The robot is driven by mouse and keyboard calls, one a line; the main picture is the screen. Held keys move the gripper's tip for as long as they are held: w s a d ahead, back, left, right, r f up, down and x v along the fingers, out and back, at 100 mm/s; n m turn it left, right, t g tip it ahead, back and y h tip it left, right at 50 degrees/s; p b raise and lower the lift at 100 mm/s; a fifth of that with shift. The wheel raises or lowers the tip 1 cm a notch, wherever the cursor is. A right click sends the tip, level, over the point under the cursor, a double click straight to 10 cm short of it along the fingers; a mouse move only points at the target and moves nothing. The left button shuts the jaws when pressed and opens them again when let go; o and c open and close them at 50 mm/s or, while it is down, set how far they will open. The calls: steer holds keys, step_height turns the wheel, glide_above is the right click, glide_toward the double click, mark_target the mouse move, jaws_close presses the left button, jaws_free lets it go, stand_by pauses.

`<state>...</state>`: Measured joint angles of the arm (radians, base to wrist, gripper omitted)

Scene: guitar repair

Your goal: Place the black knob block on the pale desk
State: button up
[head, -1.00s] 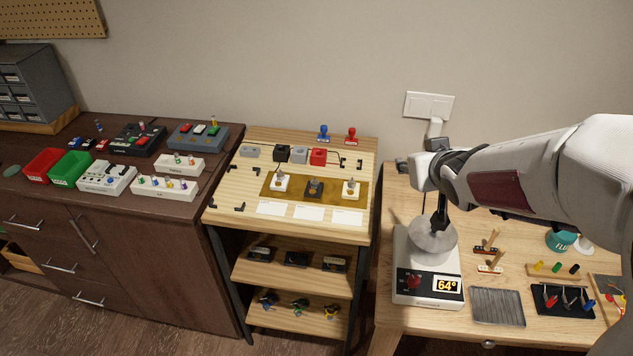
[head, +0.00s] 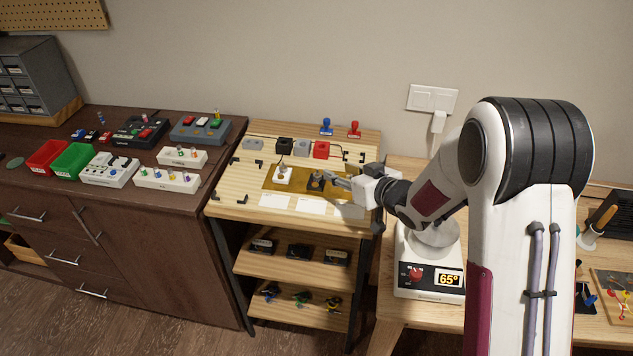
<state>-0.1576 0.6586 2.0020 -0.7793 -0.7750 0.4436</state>
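The black knob block (head: 316,181) sits on the amber mat (head: 270,184) on the middle wooden stand. My gripper (head: 332,179) is low over the mat, with its fingers pointing left at the block from its right side. The fingertips overlap the block in the picture, and I cannot tell whether they touch it, or are open or shut. A white knob block (head: 282,176) stands left of it on the mat. The right-hand part of the mat is hidden behind my gripper. A pale wooden desk (head: 388,318) stands at the right, partly covered by my arm.
Grey, black and red boxes, the red one (head: 321,150) among them, line the back of the stand. Blue and red stamps (head: 354,129) stand behind. White cards (head: 311,206) lie in front of the mat. A white device (head: 410,285) reading 65° occupies the desk's left part.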

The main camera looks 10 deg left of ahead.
mark_target(319, 174)
steer(key=shift+s+a+f+y, duration=0.2)
steer(key=shift+a+f+y, duration=0.2)
steer(key=shift+a+f, duration=0.45)
steer(key=shift+w, duration=0.1)
steer(key=shift+x, duration=1.2)
steer(key=shift+w+a+f, duration=0.4)
steer(key=shift+a+f, duration=0.05)
steer(key=shift+a, duration=0.15)
steer(key=shift+w+a+f, duration=0.35)
steer(key=shift+a+f, duration=0.1)
steer(key=shift+a, duration=0.1)
steer(key=shift+x, duration=1)
